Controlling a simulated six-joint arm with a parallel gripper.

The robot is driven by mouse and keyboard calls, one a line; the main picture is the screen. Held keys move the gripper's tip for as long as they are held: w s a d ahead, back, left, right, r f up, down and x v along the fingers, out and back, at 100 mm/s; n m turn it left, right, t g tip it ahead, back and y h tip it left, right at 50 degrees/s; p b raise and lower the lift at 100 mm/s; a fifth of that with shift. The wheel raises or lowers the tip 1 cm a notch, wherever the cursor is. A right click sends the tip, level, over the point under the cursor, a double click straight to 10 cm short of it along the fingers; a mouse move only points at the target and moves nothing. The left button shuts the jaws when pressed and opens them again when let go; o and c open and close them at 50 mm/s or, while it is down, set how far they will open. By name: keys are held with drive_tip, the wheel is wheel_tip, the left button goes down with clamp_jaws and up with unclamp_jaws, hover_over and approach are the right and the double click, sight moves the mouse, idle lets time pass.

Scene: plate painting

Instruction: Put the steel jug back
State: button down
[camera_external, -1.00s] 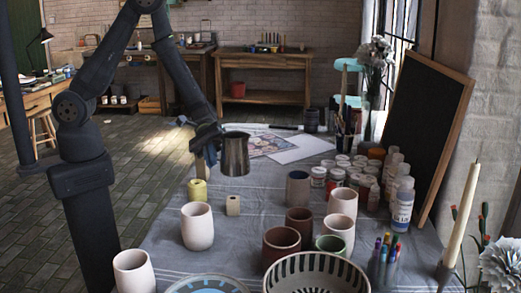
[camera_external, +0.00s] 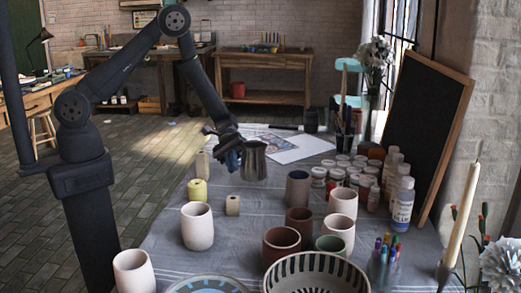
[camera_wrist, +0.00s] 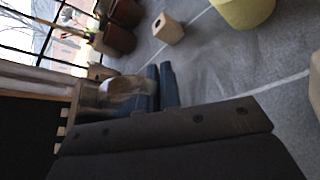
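The steel jug (camera_external: 254,162) is a grey metal vessel, upright, over the far half of the cloth-covered table. My gripper (camera_external: 237,151) is at its left side and shut on it. In the wrist view my dark fingers (camera_wrist: 161,87) are close together, with the blurred shiny jug (camera_wrist: 122,92) beside their tips. The jug's base seems clear of the cloth, but its exact height cannot be told.
A yellow pot (camera_external: 197,190) and a small wooden block (camera_external: 233,206) stand to the left. A blue-rimmed cup (camera_external: 298,189), several paint jars (camera_external: 352,170) and cups stand right and nearer. White paper (camera_external: 300,149) lies behind. Bare cloth (camera_external: 262,210) lies in front.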

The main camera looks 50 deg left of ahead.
drive_tip(key=shift+f, duration=1.9)
drive_tip(key=c, duration=1.6)
unclamp_jaws()
drive_tip(key=shift+f, duration=0.15)
drive_tip(key=shift+w+a+r, duration=0.15)
drive_tip(key=shift+a+r, duration=0.1)
drive_tip(key=v, duration=1.1)
drive_tip(key=shift+w+a+r, duration=0.1)
drive_tip(key=shift+a, duration=0.05)
